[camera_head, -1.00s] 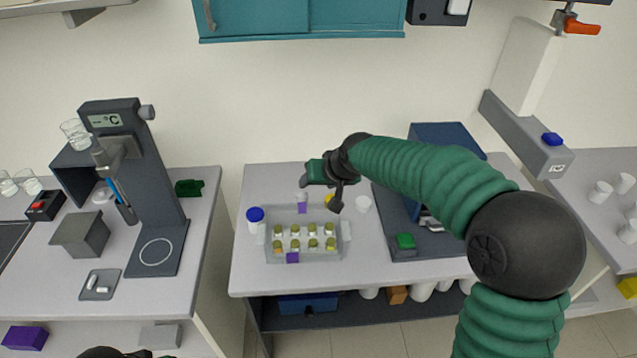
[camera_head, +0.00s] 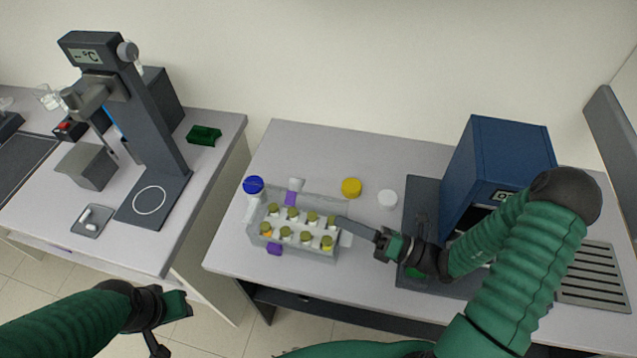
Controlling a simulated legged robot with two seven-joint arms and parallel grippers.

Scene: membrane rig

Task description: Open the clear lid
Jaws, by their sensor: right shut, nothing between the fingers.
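A clear box (camera_head: 318,198) with several olive-capped vials (camera_head: 304,228) inside stands on the middle bench. Its clear lid is hard to tell from the walls; I cannot tell whether it is closed. One purple clip (camera_head: 291,198) is at the box's back side and another (camera_head: 274,249) at its front. My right gripper (camera_head: 341,221) is shut and empty, its thin tip at the box's right end; I cannot tell whether it touches. My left gripper (camera_head: 172,306) is at lower left, apart from the box, with its jaws unclear.
A blue device (camera_head: 500,150) stands to the right. A gap separates the left bench, which holds a grey stand (camera_head: 150,130).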

